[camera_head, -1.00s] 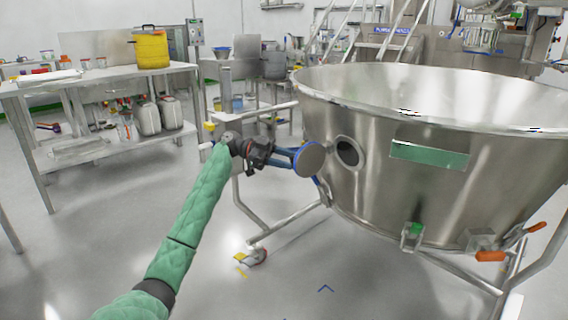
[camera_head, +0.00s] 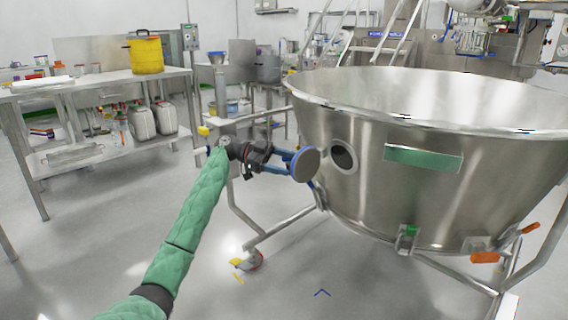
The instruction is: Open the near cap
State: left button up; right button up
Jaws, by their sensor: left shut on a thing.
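The near cap (camera_head: 305,164) is a round grey disc with a blue edge, standing off the side of the large steel vessel (camera_head: 430,190). My left gripper (camera_head: 290,163) is shut on the cap, its blue fingers reaching to it from the left. To the right of the cap, the round port (camera_head: 344,157) in the vessel wall is uncovered and dark inside. The finger contact on the cap is partly hidden behind the disc. My right gripper does not show.
The vessel stands on a tubular frame with a caster (camera_head: 249,261). A steel table (camera_head: 85,88) with a yellow pot (camera_head: 146,54) and white jugs below stands at the left. Orange-handled clamps (camera_head: 486,257) sit low on the vessel. The floor at the front is clear.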

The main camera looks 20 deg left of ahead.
pick_arm(q)
jog(key=shift+r, duration=0.15)
jog(key=shift+c, duration=0.5)
jog(key=shift+a, duration=0.5)
jog(key=shift+c, duration=0.5)
jog(key=s+a+p, duration=0.1)
jog(key=a, duration=0.6)
jog(key=shift+r, duration=0.25)
